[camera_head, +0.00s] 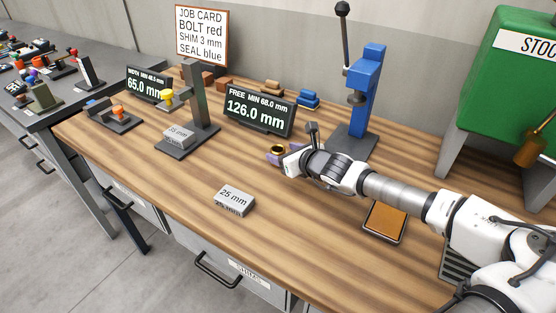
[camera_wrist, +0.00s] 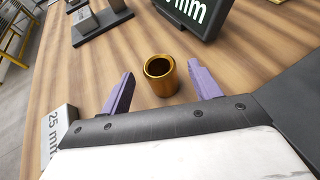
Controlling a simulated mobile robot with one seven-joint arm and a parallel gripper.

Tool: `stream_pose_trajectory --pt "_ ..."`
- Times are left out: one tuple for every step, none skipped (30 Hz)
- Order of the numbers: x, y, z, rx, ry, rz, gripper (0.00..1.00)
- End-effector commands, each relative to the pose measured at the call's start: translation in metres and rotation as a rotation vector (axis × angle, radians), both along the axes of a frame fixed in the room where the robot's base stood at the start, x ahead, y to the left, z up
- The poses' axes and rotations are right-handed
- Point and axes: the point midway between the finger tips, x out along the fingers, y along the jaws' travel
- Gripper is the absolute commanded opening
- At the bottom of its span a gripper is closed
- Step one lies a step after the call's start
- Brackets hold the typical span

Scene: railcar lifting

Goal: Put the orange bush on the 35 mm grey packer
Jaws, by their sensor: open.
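The orange bush is a short gold-orange hollow cylinder (camera_wrist: 159,82), standing upright on the wooden bench. In the head view only its upper part (camera_head: 278,149) shows by my gripper (camera_head: 283,158). In the wrist view my gripper (camera_wrist: 161,72) is open, with the bush between its purple fingers in the picture and a gap on each side. Whether the fingers are level with it I cannot tell. A grey packer (camera_head: 179,137), whose small label seems to read 35 mm, lies on the dark base of the grey post stand (camera_head: 197,100). Nothing is on top of it.
Another grey packer marked 25 mm (camera_head: 234,202) lies near the front; it shows in the wrist view (camera_wrist: 60,130). A display reading 126.0 mm (camera_head: 259,111) stands behind the bush. A blue press (camera_head: 366,80) stands to the right.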

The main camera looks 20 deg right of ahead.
Motion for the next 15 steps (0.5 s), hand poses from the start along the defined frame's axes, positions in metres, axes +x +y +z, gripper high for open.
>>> stream_pose_trajectory --pt "0.007 0.003 -0.012 0.0 0.0 0.003 0.62" --pt "0.011 0.005 -0.015 -0.001 0.0 0.004 0.62" --pt "0.016 0.006 -0.017 0.0 -0.001 0.003 0.62" --pt "0.019 0.007 -0.017 0.0 -0.001 0.004 0.62" --pt "0.023 0.008 -0.018 0.0 -0.001 0.003 0.62" --pt "0.026 0.009 -0.019 0.0 -0.001 0.003 0.62" --pt "0.028 0.009 -0.02 0.0 -0.001 0.002 0.62" --pt "0.029 0.009 -0.02 0.0 -0.001 0.002 0.62" --pt "0.03 0.009 -0.02 0.001 -0.001 0.002 0.62" --pt "0.031 0.01 -0.02 0.001 -0.001 0.002 0.62" --pt "0.031 0.01 -0.019 0.002 -0.001 0.001 0.62" --pt "0.031 0.01 -0.019 0.002 -0.001 0.001 0.62" --pt "0.031 0.01 -0.019 0.002 -0.001 0.001 0.62" --pt "0.031 0.01 -0.019 0.002 -0.001 0.001 0.62" --pt "0.031 0.009 -0.019 0.002 -0.001 0.001 0.62"
